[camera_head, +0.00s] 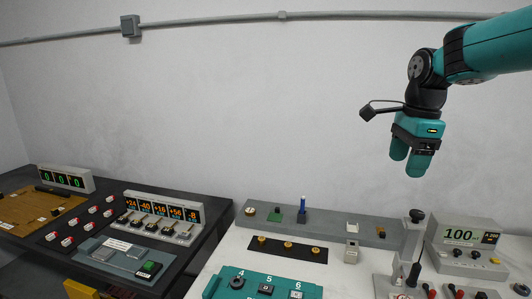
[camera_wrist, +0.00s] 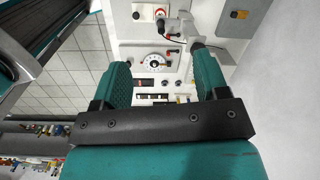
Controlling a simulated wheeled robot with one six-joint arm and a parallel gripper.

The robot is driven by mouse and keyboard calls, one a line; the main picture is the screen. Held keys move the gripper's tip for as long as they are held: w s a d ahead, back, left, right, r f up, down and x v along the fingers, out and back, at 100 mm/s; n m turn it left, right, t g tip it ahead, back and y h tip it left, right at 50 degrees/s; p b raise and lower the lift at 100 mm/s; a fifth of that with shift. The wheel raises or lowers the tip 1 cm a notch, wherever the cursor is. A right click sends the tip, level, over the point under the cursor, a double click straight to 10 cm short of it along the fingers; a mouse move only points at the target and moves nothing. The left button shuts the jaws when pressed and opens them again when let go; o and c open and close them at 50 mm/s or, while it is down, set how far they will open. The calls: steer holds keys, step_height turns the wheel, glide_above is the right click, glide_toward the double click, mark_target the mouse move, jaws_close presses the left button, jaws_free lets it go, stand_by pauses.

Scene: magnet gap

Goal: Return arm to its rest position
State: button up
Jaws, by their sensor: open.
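My gripper (camera_head: 409,166) hangs from my teal arm at the upper right of the head view, with its fingers pointing down. It is high above the white bench and apart from everything on it. In the wrist view my gripper (camera_wrist: 160,75) shows its two teal fingers spread apart with nothing between them. Beyond the fingers a white panel with a round dial (camera_wrist: 153,60) shows.
A white bench (camera_head: 222,262) carries a teal numbered panel (camera_head: 258,288) and a meter reading 100 (camera_head: 462,236). A dark table (camera_head: 28,245) with orange displays (camera_head: 162,208) stands at left. Open air surrounds my gripper before the grey wall.

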steer(key=s+a+f+n+y, duration=0.1)
steer(key=s+a+f+n, duration=0.1)
steer(key=s+a+n, duration=0.3)
steer(key=s+a+f+n+y, duration=0.1)
steer(key=s+a+n, duration=0.4)
steer(key=s+n, duration=0.7)
steer(key=s+a+f+n+y, duration=0.1)
steer(key=s+a+f+n, duration=0.2)
steer(key=s+n, duration=0.5)
steer(key=s+a, duration=0.1)
steer(key=s, duration=0.2)
steer(key=shift+s+a+f+n+g+y, duration=0.25)
steer(key=shift+s+a+n+g+y, duration=0.05)
steer(key=shift+a+n+g, duration=0.1)
steer(key=shift+d, duration=0.1)
